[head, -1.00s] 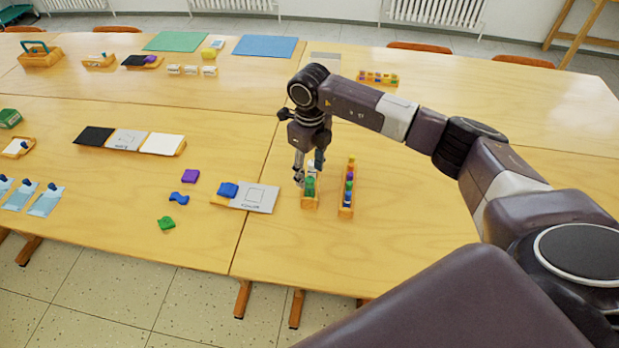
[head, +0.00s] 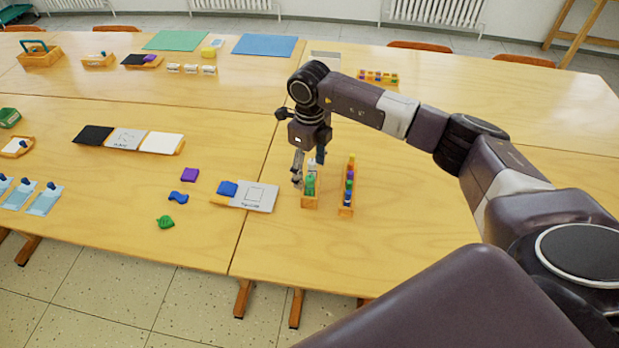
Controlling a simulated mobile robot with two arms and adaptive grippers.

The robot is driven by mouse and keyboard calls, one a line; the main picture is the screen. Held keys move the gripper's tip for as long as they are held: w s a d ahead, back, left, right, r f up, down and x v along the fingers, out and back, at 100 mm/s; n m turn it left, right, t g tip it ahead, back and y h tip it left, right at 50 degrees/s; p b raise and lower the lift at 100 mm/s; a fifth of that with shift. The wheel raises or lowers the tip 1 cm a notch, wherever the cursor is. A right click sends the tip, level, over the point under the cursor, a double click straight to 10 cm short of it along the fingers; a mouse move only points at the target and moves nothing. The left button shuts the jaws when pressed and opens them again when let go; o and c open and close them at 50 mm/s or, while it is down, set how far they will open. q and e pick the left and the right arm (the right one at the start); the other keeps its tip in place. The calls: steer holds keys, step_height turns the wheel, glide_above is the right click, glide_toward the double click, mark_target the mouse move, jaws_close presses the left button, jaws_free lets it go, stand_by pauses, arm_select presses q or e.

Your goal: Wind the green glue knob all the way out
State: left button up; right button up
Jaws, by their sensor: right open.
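The green glue stick (head: 310,186) stands upright in a small wooden holder (head: 309,204) on the right-hand near table. Its knob is too small to make out clearly. A white piece shows just behind the green one. My right gripper (head: 308,176) reaches down from above at the holder. Its fingers are apart, one on the left of the glue stick and one behind it to the right. I cannot tell whether a finger touches it. My left gripper is out of view.
A wooden rack (head: 346,200) of coloured pieces stands close on the right of the holder. A grey card (head: 262,195) with a blue piece (head: 228,188) lies on the left. A green piece (head: 165,222) and a purple piece (head: 190,174) lie farther left. The table's right side is clear.

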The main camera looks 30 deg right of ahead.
steer(key=n+b, duration=0.2)
steer(key=n, duration=0.2)
steer(key=shift+f, duration=0.15)
steer(key=shift+n+b, duration=0.35)
steer(key=shift+n, duration=0.45)
steer(key=shift+o, duration=0.4)
steer(key=shift+s+f+b, duration=0.1)
steer(key=shift+f+b, duration=0.8)
steer(key=shift+f, duration=0.3)
steer(key=shift+r, duration=0.1)
steer(key=c, duration=1.6)
steer(key=shift+c, duration=0.2)
